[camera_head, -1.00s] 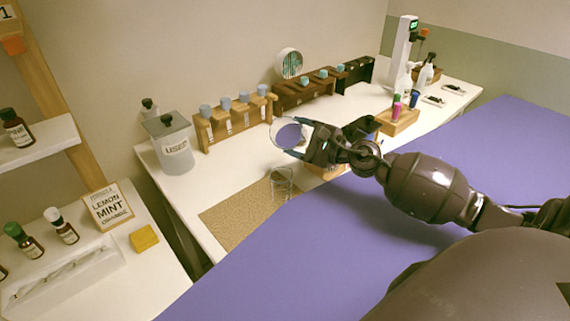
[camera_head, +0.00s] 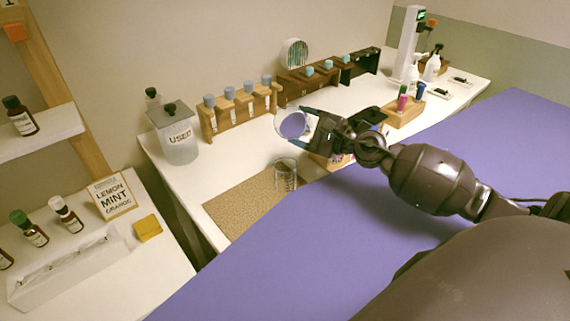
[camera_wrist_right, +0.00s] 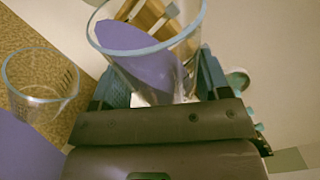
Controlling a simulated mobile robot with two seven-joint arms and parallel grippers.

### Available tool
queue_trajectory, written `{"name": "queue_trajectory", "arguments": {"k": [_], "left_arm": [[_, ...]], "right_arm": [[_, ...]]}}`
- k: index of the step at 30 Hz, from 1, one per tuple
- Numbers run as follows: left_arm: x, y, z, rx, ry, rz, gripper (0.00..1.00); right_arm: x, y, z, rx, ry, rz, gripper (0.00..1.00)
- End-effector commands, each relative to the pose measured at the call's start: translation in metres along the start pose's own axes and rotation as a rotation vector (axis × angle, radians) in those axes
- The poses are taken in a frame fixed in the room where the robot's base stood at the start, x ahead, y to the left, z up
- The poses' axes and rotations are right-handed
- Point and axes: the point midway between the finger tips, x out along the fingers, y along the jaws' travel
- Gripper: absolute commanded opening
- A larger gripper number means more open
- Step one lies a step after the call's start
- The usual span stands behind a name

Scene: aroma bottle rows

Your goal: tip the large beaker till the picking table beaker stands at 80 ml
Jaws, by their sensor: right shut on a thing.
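My right gripper (camera_head: 314,128) is shut on the large beaker (camera_head: 293,125), a clear glass that shows a purple patch inside or through it. It is held above the white table, tilted with its mouth toward the left. In the right wrist view the large beaker (camera_wrist_right: 150,62) sits between the fingers. The picking table beaker (camera_head: 285,174) is a clear glass standing upright on a tan mat, below and slightly left of the held beaker. In the right wrist view it stands at left (camera_wrist_right: 42,85) and looks empty; its level cannot be read. My left gripper is not in view.
A wooden rack of stoppered tubes (camera_head: 240,110) and a USED jar (camera_head: 177,134) stand behind the mat (camera_head: 238,202). A wooden block with small bottles (camera_head: 403,112) stands to the right. A left shelf holds brown bottles and a LEMON MINT card (camera_head: 112,196).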

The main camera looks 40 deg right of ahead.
Motion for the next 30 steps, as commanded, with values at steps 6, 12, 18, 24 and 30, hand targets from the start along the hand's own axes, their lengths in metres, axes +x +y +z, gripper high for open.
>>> {"name": "queue_trajectory", "arguments": {"k": [6,12,18,24,30], "left_arm": [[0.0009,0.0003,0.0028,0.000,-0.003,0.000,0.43],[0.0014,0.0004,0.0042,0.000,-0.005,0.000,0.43],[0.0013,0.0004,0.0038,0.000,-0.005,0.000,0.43],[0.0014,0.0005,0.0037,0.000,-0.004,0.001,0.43],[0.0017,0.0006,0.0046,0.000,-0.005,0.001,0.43]], "right_arm": [[0.0002,-0.0010,0.0008,-0.015,-0.003,-0.003,0.38],[0.0002,-0.0019,0.0014,-0.026,-0.004,-0.005,0.38],[0.0002,-0.0023,0.0016,-0.027,-0.005,-0.006,0.38],[0.0002,-0.0023,0.0015,-0.027,-0.004,-0.005,0.38],[0.0002,-0.0022,0.0015,-0.031,-0.005,-0.006,0.38]]}}
